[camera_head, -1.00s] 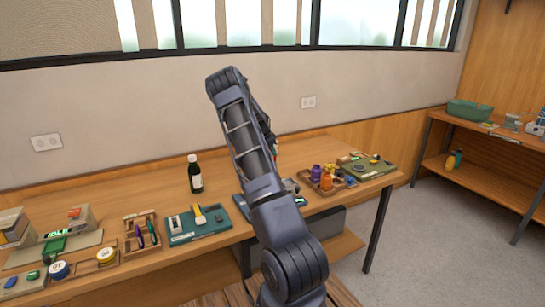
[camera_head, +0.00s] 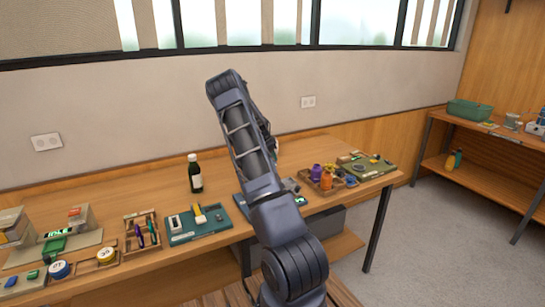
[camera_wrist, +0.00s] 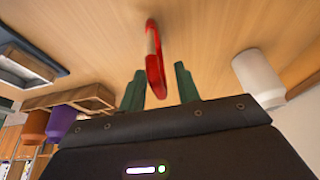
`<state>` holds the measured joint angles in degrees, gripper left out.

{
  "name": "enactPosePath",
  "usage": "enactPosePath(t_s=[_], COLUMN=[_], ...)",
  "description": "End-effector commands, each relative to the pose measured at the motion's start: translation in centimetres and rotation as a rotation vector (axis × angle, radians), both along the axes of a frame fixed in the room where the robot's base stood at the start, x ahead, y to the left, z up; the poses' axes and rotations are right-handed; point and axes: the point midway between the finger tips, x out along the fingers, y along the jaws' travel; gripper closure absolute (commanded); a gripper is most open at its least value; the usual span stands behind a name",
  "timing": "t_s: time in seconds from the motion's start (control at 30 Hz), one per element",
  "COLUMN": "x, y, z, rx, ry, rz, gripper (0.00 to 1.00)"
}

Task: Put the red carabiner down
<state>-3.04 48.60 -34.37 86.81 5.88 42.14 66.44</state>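The red carabiner (camera_wrist: 155,60) shows in the wrist view, narrow side towards the camera, over the wooden table top (camera_wrist: 215,30). Its near end lies between the two green fingers of my gripper (camera_wrist: 160,88). The fingers stand apart, with a narrow gap visible on each side of the carabiner, so the gripper looks open around it. I cannot tell whether the carabiner touches the table. In the head view my arm hides the gripper and the carabiner.
A white cylindrical thing (camera_wrist: 258,78) stands right of the gripper in the wrist view. On the left are a wooden tray (camera_wrist: 85,97), a purple bottle (camera_wrist: 61,122) and an orange one (camera_wrist: 35,125). A dark bottle (camera_head: 194,172) stands on the table. Bare wood surrounds the carabiner.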

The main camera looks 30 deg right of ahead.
Motion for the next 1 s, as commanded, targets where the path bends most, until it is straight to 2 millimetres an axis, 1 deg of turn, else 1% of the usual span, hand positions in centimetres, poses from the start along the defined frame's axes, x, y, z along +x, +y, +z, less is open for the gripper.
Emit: enactPosePath(t_s=[0.17, 0.27, 0.5, 0.7, 0.9, 1.0], x=[0.1, 0.1, 0.1, 0.0, -0.1, -0.6], y=[0.4, 1.1, 2.9, 4.0, 4.5, 4.9], z=[1.3, 2.8, 7.2, 9.9, 11.2, 12.1], rx=[-0.001, -0.001, 0.000, 0.000, 0.002, 0.015], ry=[-0.003, -0.002, -0.002, -0.001, 0.000, -0.002], rz=[0.001, 0.002, 0.002, 0.001, 0.001, 0.013], gripper=[0.68, 0.68, 0.68, 0.68, 0.68, 0.68])
